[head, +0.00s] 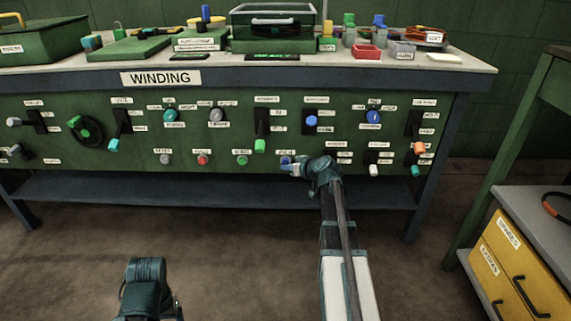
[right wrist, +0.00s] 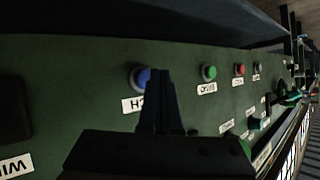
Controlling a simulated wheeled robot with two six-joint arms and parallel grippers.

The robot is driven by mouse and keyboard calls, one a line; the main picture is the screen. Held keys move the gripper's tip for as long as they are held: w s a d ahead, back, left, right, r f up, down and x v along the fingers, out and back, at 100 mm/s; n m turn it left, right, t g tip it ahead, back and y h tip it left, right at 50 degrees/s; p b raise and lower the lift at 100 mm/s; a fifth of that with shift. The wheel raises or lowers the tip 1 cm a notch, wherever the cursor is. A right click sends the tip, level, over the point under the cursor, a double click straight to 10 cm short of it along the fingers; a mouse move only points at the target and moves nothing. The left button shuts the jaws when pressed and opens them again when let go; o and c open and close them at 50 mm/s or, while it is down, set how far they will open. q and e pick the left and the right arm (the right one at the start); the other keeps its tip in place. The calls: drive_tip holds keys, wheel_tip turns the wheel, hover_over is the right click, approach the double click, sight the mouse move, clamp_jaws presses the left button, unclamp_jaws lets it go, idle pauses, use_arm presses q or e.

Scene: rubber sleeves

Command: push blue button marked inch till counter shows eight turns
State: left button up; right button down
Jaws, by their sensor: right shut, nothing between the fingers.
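The blue button (head: 285,160) sits in the lower row of the green panel. In the right wrist view the blue button (right wrist: 142,77) has a pale collar and a partly covered label (right wrist: 133,104) ending in "CH". My right gripper (head: 286,168) is shut and empty, its fingertips at the button. In the right wrist view the right gripper (right wrist: 157,73) overlaps the button's right edge; I cannot tell whether it touches. A dark display with green marks (head: 271,57) is on the bench top, too small to read.
A green button (head: 242,160), a red button (head: 202,160) and a grey button (head: 165,159) stand left of the blue one. A green-handled lever (head: 260,146) is above. White and teal knobs are to the right. The floor before the bench is clear.

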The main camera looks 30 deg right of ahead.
drive_tip(key=shift+w+d, duration=0.2)
drive_tip(key=shift+w, duration=0.15)
drive_tip(key=shift+w+d, duration=0.2)
drive_tip(key=shift+w, duration=0.1)
idle(0.7)
idle(0.3)
drive_tip(key=shift+s+a, duration=0.4)
drive_tip(key=shift+s, duration=0.3)
drive_tip(key=shift+s+a, duration=0.1)
drive_tip(key=s+a, duration=0.1)
drive_tip(key=s, duration=0.1)
drive_tip(key=s+a, duration=0.1)
drive_tip(key=s, duration=0.1)
drive_tip(key=shift+a, duration=0.2)
idle(0.4)
